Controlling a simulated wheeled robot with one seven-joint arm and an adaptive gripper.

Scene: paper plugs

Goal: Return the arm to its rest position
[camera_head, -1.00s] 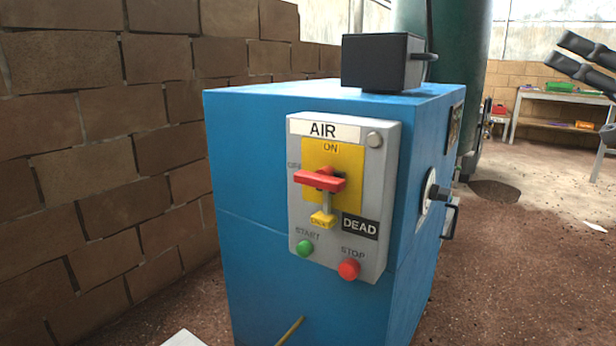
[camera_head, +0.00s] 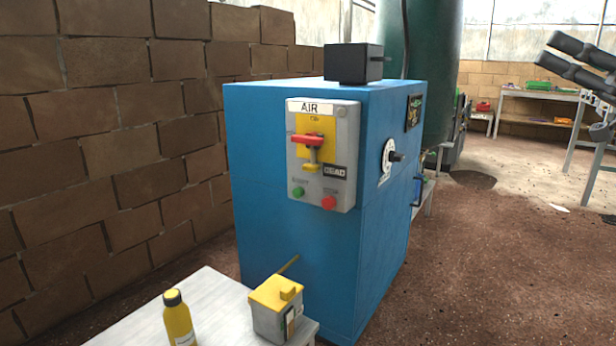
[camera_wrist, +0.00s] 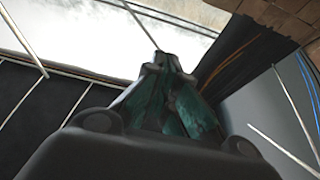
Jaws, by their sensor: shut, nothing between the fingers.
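My gripper (camera_wrist: 165,64) shows in the wrist view, its greenish fingers meeting at the tips. It is shut and empty, pointing up towards a bright window-like area and the ceiling. The gripper touches nothing that I can see.
A blue cabinet (camera_head: 285,240) with an AIR switch panel (camera_head: 322,165) stands in the middle, a black box (camera_head: 353,64) on top. A white table (camera_head: 215,312) in front holds a yellow bottle (camera_head: 178,320) and a yellow-topped box (camera_head: 277,306). Open floor lies right.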

